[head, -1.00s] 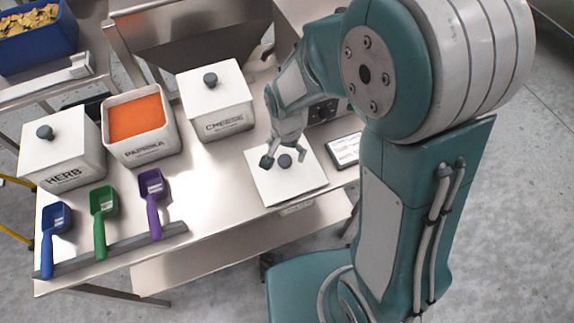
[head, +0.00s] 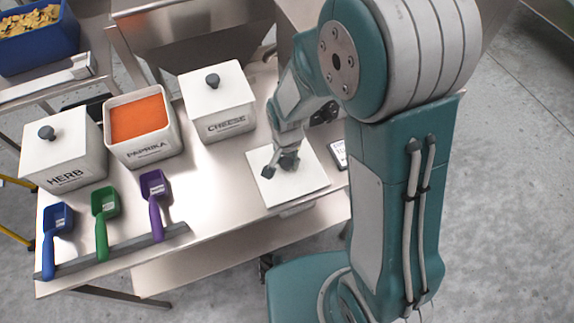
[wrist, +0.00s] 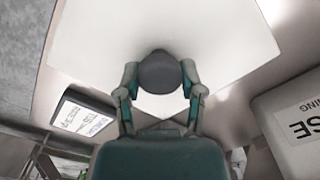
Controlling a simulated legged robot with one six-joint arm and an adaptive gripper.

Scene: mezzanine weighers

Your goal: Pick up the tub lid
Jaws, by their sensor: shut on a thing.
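The tub lid (head: 305,182) is a white square plate with a dark round knob in its middle. In the head view it is at the right part of the steel table, right of the paprika tub. My gripper (head: 279,166) is at the knob from above. In the wrist view the lid (wrist: 100,35) fills the upper middle, and my gripper's two fingers (wrist: 160,84) are on either side of the knob (wrist: 160,70), shut on it. I cannot tell whether the lid touches the table.
The open paprika tub (head: 143,147) stands between the lidded herb tub (head: 68,172) and cheese tub (head: 222,122). Blue, green and purple scoops (head: 155,200) lie along the front left edge. A small labelled device (head: 338,153) sits just right of the lid.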

